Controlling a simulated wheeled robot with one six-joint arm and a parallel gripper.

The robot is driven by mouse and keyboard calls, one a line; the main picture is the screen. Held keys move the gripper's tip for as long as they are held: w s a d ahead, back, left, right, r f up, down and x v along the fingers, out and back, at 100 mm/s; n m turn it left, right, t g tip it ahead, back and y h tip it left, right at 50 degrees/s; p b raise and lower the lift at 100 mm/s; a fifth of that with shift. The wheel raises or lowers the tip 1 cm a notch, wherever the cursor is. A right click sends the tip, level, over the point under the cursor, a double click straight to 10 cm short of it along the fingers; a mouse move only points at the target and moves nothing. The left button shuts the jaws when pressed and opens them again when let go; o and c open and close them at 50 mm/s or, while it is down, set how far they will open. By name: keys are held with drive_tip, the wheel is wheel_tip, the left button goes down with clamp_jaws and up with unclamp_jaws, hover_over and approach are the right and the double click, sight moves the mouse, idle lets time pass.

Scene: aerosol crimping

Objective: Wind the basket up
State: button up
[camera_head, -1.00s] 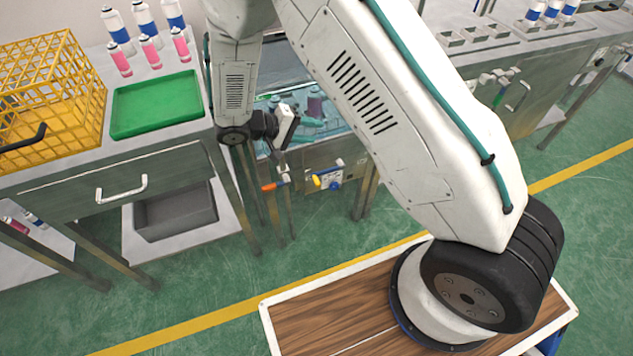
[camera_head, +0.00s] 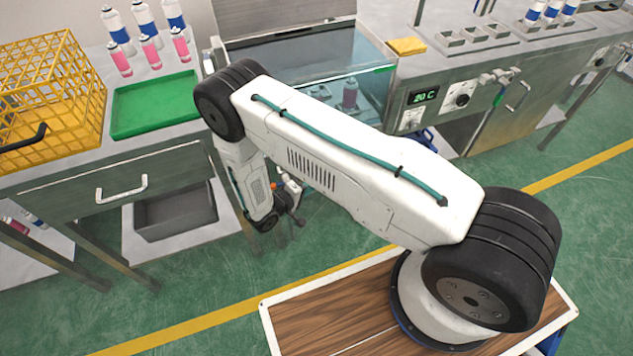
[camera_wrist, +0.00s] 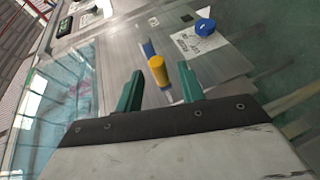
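The handle shows between and just beyond the fingertips, with no clear contact. In the head view my arm hides the handle and most of my gripper. The basket in the bath cannot be made out clearly. A yellow wire basket (camera_head: 68,80) stands on the left table.
A blue knob (camera_wrist: 204,27) and a white label (camera_wrist: 193,43) are on the front near the handle. A green tray (camera_head: 155,103) and several cans stand on the left table. A display panel (camera_head: 424,97) is right of the bath. Green floor is open in front.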

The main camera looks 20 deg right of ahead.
drive_tip(key=shift+x, duration=1.5)
clamp_jaws()
drive_tip(key=shift+a, duration=0.1)
